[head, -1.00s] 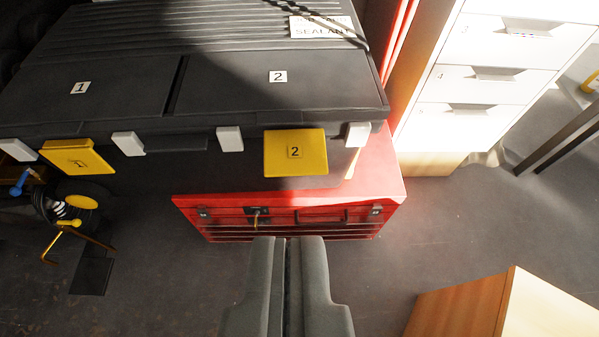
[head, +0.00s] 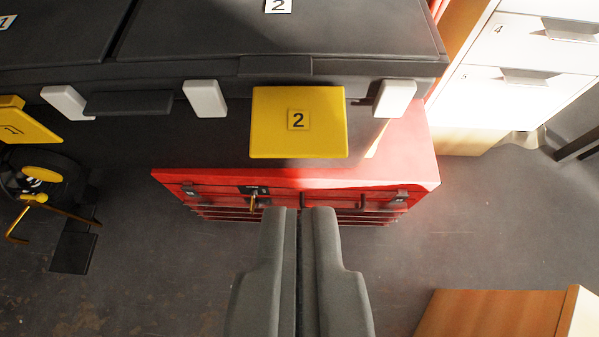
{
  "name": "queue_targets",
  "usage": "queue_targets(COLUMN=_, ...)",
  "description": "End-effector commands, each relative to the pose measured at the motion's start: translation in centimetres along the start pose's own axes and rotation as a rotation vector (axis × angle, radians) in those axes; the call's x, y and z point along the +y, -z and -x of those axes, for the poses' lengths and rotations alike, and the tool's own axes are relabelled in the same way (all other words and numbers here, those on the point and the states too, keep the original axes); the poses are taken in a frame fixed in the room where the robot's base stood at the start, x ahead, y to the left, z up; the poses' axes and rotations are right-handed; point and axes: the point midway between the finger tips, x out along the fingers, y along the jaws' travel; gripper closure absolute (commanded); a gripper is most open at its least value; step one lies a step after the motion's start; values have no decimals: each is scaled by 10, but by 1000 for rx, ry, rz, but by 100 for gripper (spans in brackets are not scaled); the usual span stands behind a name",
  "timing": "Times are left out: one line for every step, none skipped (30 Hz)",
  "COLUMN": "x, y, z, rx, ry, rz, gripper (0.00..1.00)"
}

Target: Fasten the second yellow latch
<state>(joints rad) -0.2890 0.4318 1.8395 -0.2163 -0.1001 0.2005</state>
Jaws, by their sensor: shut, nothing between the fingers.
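The second yellow latch (head: 299,121) is a flat yellow plate marked 2. It sticks out from the front edge of a large dark case (head: 270,40), below the lid section labelled 2. White blocks (head: 205,98) sit along that edge on both sides of it. Another yellow latch (head: 24,124), marked 1, shows at the left edge, partly cut off. My gripper (head: 303,212) is shut and empty. In the picture its tips lie below latch 2, apart from it, over the front of the red toolbox.
A red toolbox (head: 300,178) stands below the case. White drawers (head: 530,55) stand at the upper right and a wooden box (head: 490,314) at the lower right. A wheeled object with yellow parts (head: 42,180) is at the left. Grey floor is clear around my gripper.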

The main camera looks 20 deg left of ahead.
Motion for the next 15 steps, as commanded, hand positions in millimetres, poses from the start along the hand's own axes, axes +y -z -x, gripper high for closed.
queue_targets(x=0, y=-1, z=-3, rx=-1, ry=0, rz=0, gripper=100)
queue_targets(x=0, y=-1, z=-6, rx=-1, ry=0, rz=0, gripper=100)
queue_targets(x=0, y=0, z=-9, rx=-1, ry=0, rz=-1, gripper=100)
queue_targets(x=0, y=0, z=-12, rx=-1, ry=0, rz=-1, gripper=100)
queue_targets(x=0, y=0, z=-16, rx=-1, ry=0, rz=-1, gripper=100)
queue_targets(x=0, y=-1, z=-21, rx=-1, ry=0, rz=-1, gripper=100)
queue_targets(x=0, y=-1, z=-26, rx=-2, ry=0, rz=-1, gripper=100)
queue_targets(x=0, y=-1, z=-30, rx=-1, ry=0, rz=-1, gripper=100)
queue_targets(x=0, y=-1, z=-36, rx=-1, ry=0, rz=0, gripper=100)
queue_targets(x=0, y=-1, z=-40, rx=-2, ry=0, rz=0, gripper=100)
queue_targets(x=0, y=-1, z=-45, rx=-2, ry=0, rz=0, gripper=100)
queue_targets(x=0, y=-1, z=-50, rx=-1, ry=0, rz=0, gripper=100)
queue_targets(x=0, y=0, z=-55, rx=-1, ry=0, rz=1, gripper=100)
queue_targets(x=0, y=-1, z=-59, rx=-1, ry=0, rz=1, gripper=100)
queue_targets(x=0, y=-1, z=-65, rx=-2, ry=0, rz=1, gripper=100)
